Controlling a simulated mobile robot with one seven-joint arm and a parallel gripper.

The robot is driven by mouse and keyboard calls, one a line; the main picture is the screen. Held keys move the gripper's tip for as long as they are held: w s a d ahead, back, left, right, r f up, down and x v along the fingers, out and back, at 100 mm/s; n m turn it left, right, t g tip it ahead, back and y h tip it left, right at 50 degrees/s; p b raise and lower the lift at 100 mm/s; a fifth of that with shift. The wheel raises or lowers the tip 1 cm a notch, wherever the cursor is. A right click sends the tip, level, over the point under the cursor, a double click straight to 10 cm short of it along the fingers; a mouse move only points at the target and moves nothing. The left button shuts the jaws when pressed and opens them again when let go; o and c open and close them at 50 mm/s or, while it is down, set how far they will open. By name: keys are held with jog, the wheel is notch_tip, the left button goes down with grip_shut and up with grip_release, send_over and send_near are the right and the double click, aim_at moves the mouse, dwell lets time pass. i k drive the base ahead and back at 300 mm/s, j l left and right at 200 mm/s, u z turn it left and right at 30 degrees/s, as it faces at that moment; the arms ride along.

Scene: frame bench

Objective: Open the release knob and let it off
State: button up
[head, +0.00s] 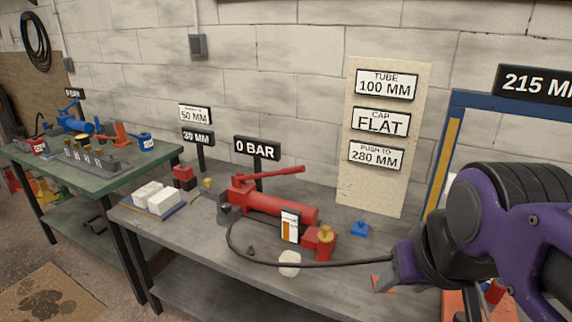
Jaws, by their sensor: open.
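A red hand pump (272,204) with a long red lever lies on the grey bench, at the middle of the head view. At its right end is a red block (313,245) topped by a brass knob (325,233), which looks like the release knob. Whether the knob is turned open cannot be told. A black sign (256,148) behind the pump reads 0 BAR. My gripper (386,274) is open at the lower right, to the right of the knob and apart from it. My purple and black arm hides the bench's right part, and the fingertips show only partly.
A black hose (262,259) loops along the bench front. A whitish lump (289,263) lies near it, and a blue piece (360,230) sits behind the gripper. White blocks (157,197) are at left. A blue frame (449,138) stands at right; a green bench (145,166) is beyond.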

aim_at(225, 207)
jog(key=i+j+z, duration=0.25)
jog(key=j, duration=0.15)
jog(key=j+z, duration=0.25)
jog(key=i+j+z, duration=0.15)
jog(key=j, duration=0.75)
jog(key=j+z, duration=0.1)
jog(key=j, duration=0.8)
